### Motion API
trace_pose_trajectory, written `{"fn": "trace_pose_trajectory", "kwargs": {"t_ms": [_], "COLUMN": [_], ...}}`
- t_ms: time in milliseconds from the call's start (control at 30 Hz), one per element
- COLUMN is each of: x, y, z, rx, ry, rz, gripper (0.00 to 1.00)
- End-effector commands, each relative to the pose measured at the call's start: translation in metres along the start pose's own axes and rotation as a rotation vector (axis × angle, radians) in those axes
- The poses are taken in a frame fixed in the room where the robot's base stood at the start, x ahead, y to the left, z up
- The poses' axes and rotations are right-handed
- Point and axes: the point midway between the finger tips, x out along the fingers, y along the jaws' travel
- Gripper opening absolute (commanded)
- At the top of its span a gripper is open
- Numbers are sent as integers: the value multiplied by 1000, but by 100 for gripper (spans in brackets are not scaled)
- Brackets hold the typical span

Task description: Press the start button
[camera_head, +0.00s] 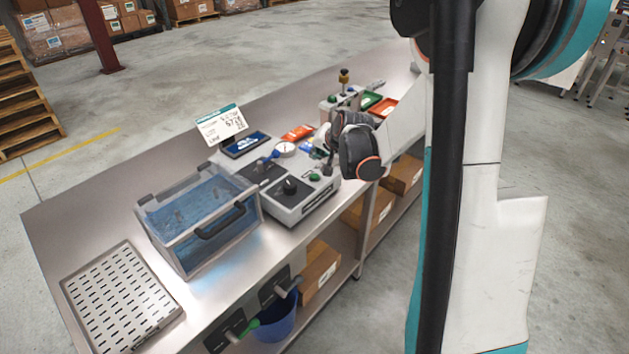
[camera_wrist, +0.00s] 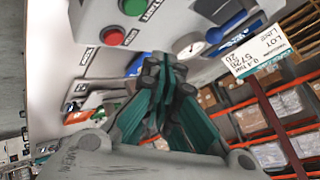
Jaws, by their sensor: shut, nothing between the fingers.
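The grey machine (camera_head: 312,203) on the steel bench carries a black knob (camera_head: 290,186) and a green button (camera_head: 314,177) on its top. In the wrist view a green button (camera_wrist: 133,6) sits at the top edge, with a red button (camera_wrist: 113,36) below it. Labels beside them are too small to read surely. My gripper (camera_wrist: 165,66) is shut and empty, its fingertips apart from both buttons in that picture. In the head view my gripper (camera_head: 329,163) is just above and right of the green button, partly hidden by my wrist.
A clear-walled tank of blue water (camera_head: 203,215) stands left of the machine, with a slotted tray (camera_head: 118,300) beyond it. A round gauge (camera_wrist: 188,45) is near my fingers.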

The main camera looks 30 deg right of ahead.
Motion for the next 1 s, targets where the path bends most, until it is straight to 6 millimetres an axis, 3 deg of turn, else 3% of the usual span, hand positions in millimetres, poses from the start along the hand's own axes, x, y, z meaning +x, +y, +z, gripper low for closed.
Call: {"fn": "trace_pose_trajectory", "kwargs": {"t_ms": [333,1000], "x": [32,34], "y": [23,24], "z": [23,24], "rx": [0,0], "ry": [0,0], "rz": [0,0], "gripper": [0,0]}}
